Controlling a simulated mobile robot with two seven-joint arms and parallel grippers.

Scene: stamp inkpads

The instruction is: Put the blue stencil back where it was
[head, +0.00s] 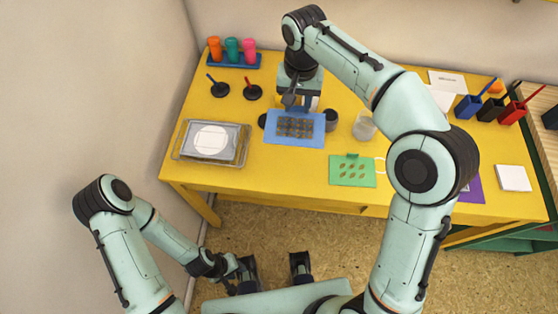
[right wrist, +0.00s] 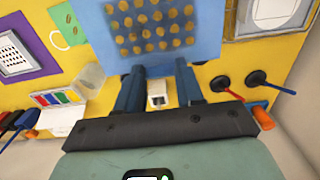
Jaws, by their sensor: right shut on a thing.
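The blue stencil (head: 282,138) is a flat blue sheet with rows of holes, near the middle of the yellow table. Its perforated part shows at the top of the right wrist view (right wrist: 205,35). My right gripper (head: 305,106) points down at the stencil's back edge; in the right wrist view its fingers (right wrist: 160,72) meet that edge. It is shut on the stencil; the exact grip spot is unclear. I cannot tell whether the stencil touches the table. My left gripper (head: 234,273) is low in front of the table, small and dark, its opening unclear.
A green stencil (head: 341,177) lies right of the blue one and a tray (head: 180,151) with a white round shape lies left. Two dark stamps (head: 252,91) are behind left. Yellow tabletop (head: 275,160) is bare in front.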

